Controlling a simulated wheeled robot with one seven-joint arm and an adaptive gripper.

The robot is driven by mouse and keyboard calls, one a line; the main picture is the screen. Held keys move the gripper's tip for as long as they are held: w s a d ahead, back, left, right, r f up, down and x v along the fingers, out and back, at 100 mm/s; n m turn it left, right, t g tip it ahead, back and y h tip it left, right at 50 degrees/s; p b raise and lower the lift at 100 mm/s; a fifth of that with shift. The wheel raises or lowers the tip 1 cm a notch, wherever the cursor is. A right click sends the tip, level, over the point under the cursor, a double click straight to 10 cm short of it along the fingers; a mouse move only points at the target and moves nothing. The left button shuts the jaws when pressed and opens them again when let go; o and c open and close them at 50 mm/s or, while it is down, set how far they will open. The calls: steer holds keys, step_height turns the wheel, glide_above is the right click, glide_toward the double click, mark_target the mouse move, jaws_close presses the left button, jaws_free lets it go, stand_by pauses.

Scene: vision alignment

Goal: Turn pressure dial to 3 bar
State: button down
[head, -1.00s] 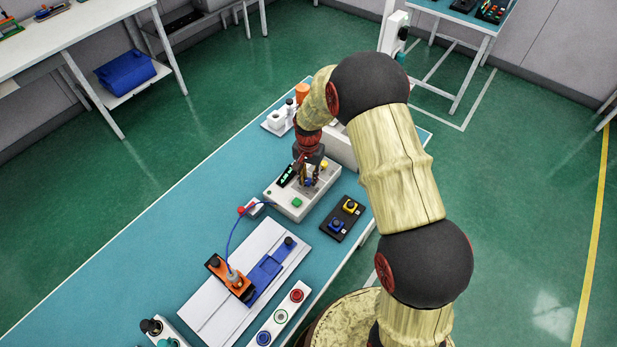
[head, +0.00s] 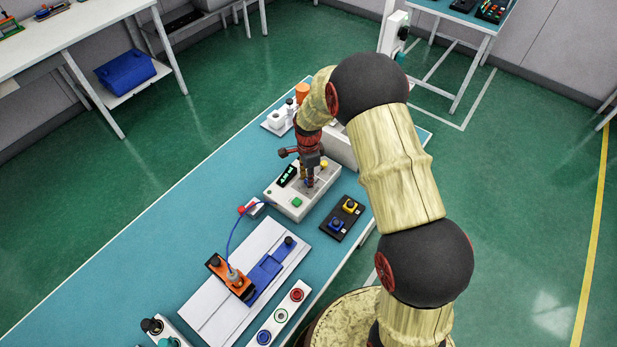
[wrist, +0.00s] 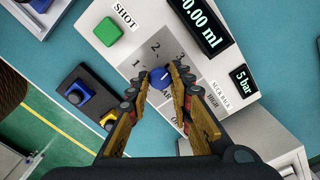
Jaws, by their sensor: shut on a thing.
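The dispenser box (head: 289,203) is a light grey unit on the teal bench. It also fills the middle of the wrist view (wrist: 135,20). Its blue dial (wrist: 160,77) sits on a grey panel with numbers 1, 2 and 3 printed around part of it. My gripper (wrist: 163,82) is shut on the dial, one finger on each side. In the head view my gripper (head: 309,182) points down onto the box and mostly hides the dial. A small display (wrist: 243,80) appears to read 5 bar. A larger display (wrist: 200,22) shows 0.00 ml.
A green SHOT button (wrist: 107,32) is on the box. A black two-button panel (head: 343,218) stands beside it, and a white fixture (head: 211,302) with orange and blue parts lies nearer. A white holder with bottles (head: 278,119) stands behind.

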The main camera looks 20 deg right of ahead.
steer(key=shift+w+m, duration=0.1)
steer(key=shift+m, duration=0.7)
steer(key=c, duration=1.7)
jaws_free()
steer(key=shift+o, duration=0.6)
step_height(320, 180, up, 12)
